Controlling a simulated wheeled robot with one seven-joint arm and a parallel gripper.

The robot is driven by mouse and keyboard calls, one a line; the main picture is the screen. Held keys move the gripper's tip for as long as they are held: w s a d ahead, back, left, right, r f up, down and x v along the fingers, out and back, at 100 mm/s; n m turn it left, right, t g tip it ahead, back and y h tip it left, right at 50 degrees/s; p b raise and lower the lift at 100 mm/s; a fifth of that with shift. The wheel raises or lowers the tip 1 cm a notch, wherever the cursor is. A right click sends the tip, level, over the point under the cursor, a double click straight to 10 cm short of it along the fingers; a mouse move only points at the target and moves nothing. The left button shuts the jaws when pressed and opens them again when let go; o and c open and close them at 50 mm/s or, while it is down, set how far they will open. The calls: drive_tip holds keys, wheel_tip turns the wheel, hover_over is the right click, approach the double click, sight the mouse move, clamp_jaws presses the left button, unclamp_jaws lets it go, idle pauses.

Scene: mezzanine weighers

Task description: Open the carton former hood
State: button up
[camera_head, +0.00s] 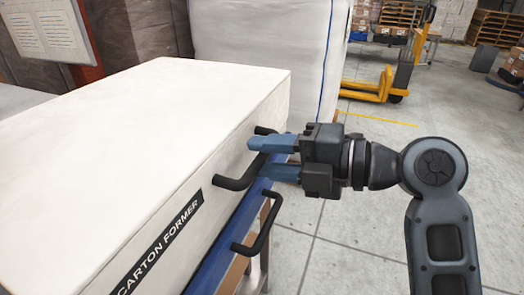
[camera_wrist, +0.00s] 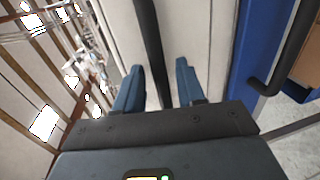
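The carton former hood (camera_head: 130,125) is a long white box with a black "CARTON FORMER" label (camera_head: 158,248) on its front face. It looks shut. A black bar handle (camera_head: 235,183) sticks out from that face near its right end. My gripper (camera_head: 257,157) is at this handle, coming from the right. In the wrist view its blue fingers (camera_wrist: 159,82) are apart, one on each side of the black handle bar (camera_wrist: 148,35). Gaps show between bar and fingers, so the gripper is open and not gripping. My fingers hide part of the handle in the head view.
A second black handle (camera_head: 266,232) sits lower, on the blue frame (camera_head: 222,262) under the hood. A large white wrapped block (camera_head: 265,50) stands behind. A yellow pallet truck (camera_head: 385,85) is farther back. Grey floor (camera_head: 335,250) is clear on the right.

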drive_tip(key=shift+w+a+f, duration=0.15)
drive_tip(key=shift+w+a, duration=0.1)
drive_tip(key=shift+a, duration=0.35)
clamp_jaws()
